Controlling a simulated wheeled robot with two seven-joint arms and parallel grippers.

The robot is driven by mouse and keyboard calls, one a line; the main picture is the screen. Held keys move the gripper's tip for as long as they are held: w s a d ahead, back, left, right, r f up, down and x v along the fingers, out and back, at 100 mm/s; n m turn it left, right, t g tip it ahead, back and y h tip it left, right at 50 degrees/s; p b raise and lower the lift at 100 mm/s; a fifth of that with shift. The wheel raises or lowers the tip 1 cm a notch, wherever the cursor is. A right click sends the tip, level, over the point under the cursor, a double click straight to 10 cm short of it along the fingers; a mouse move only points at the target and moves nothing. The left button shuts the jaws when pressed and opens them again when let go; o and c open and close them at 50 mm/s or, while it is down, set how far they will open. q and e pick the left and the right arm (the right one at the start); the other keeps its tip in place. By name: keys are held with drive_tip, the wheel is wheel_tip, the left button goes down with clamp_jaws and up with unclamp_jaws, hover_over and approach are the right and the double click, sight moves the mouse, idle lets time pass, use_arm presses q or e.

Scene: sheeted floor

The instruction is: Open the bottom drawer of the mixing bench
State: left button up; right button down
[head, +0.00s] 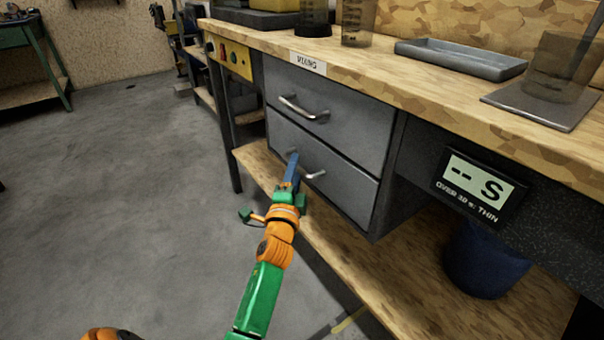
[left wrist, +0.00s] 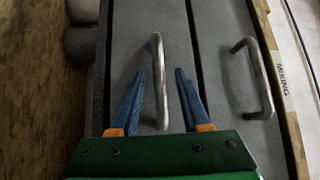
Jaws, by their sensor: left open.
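The mixing bench (head: 390,80) has a grey two-drawer unit under its wooden top, with a "MIXING" label at the edge. The bottom drawer (head: 340,188) looks shut, and its metal bar handle (head: 315,175) is partly hidden behind my left gripper (head: 292,170). The top drawer (head: 345,125) is also shut, with its own bar handle (head: 303,108). In the left wrist view my left gripper (left wrist: 156,88) is open, its blue fingers on either side of the bottom drawer's handle (left wrist: 159,80). I see no clear contact between fingers and handle. My right gripper is not in view.
A wooden lower shelf (head: 345,255) runs beneath the drawers. A dark blue bucket (head: 487,262) stands on it at the right, below a display panel (head: 480,187). A grey tray (head: 460,60) and clear beakers (head: 358,22) stand on the top. The floor (head: 150,190) at the left is clear.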

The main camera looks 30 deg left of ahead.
use_arm(q)
drive_tip(key=shift+x, duration=0.75)
clamp_jaws()
drive_tip(key=shift+f, duration=0.1)
idle(0.8)
